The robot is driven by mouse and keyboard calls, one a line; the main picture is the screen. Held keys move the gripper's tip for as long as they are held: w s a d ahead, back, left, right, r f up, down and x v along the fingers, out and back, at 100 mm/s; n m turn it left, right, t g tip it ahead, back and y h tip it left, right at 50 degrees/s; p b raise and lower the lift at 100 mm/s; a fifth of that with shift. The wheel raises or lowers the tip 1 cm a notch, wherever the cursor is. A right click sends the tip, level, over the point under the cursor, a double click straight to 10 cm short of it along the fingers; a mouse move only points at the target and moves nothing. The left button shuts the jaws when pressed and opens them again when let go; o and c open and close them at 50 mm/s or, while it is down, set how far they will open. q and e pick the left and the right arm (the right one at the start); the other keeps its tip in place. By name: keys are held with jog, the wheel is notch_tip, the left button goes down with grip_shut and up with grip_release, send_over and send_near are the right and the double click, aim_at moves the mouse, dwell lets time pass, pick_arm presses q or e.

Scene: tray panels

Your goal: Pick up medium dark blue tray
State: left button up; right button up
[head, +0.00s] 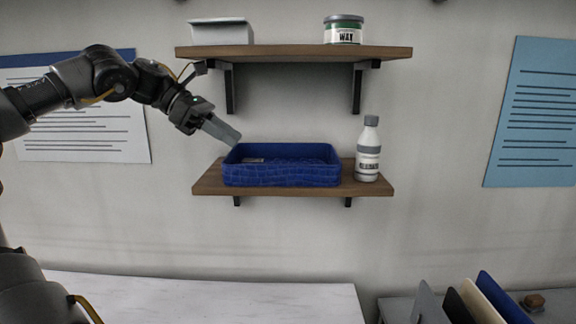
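A blue rectangular tray (282,175) with a scaly, leather-like texture sits on the lower wooden shelf. Its open top faces up, and a small pale patch shows inside at its left. My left gripper (234,136) is just above and to the left of the tray's back left corner, pointing down and to the right. It appears apart from the tray, with no object seen in it. Its fingers overlap in this view, so the gap between them is hidden. My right gripper is not in view.
A white bottle with a grey cap (368,150) stands close to the tray's right end on the lower shelf (212,184). The upper shelf (290,53) overhangs, holding a white bin (221,32) and a wax tin (343,30). A white tabletop (210,297) lies below.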

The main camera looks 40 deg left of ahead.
aim_at(253, 165)
pick_arm(q)
jog(key=p+x, duration=0.1)
jog(key=x, duration=0.4)
jog(key=shift+w+d+p, duration=0.25)
jog(key=shift+p, duration=0.05)
jog(key=shift+w+d+f, duration=0.1)
jog(key=shift+w+f, duration=0.05)
jog(key=shift+d, duration=0.1)
jog(key=p+x, duration=0.3)
jog(key=x, duration=0.1)
jog(key=shift+w+f, duration=0.2)
jog(key=shift+w, duration=0.05)
jog(key=shift+w+d+f, duration=0.15)
jog(key=shift+w+f, duration=0.05)
jog(key=shift+f, duration=0.05)
jog(key=shift+s, duration=0.15)
grip_shut()
